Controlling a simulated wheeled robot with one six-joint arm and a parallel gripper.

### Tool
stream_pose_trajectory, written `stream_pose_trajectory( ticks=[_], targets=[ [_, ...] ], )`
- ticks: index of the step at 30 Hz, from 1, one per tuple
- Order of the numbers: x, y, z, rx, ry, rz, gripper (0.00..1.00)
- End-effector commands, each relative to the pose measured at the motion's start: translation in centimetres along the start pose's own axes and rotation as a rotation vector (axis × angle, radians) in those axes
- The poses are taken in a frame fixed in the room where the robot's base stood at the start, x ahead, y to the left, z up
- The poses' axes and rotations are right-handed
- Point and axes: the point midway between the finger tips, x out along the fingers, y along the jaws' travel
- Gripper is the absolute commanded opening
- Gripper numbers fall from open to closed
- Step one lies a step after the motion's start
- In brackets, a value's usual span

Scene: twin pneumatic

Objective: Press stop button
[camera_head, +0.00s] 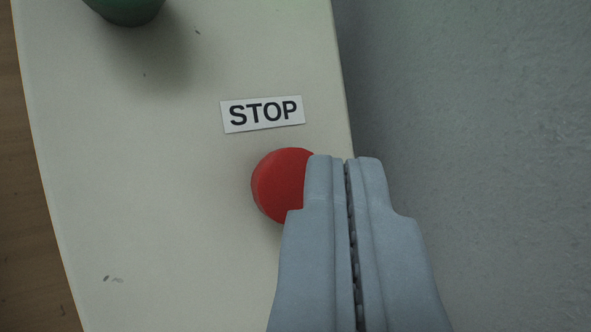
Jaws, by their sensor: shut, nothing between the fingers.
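The red stop button (277,184) is round and sits on a pale panel, just below a white label (262,114) that reads STOP. My gripper (345,160) is shut and empty, with its two grey fingers together. Its tips are at the right side of the button in the picture, and the left finger hides part of the button's right side. I cannot tell whether the fingers touch the button or are above it.
The pale panel (150,180) has a green round thing (127,8) at the upper left, cut off by the picture edge. A brown wooden surface (25,200) shows at the far left. A grey rough surface (480,120) lies beyond the panel's right edge.

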Motion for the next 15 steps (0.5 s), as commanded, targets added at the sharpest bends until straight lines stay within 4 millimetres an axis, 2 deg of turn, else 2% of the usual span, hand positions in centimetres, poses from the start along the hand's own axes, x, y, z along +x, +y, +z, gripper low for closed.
stream_pose_trajectory(
  ticks=[15],
  targets=[
    [0.43,-0.34,0.25,0.0,0.0,0.0,0.0]
  ],
)
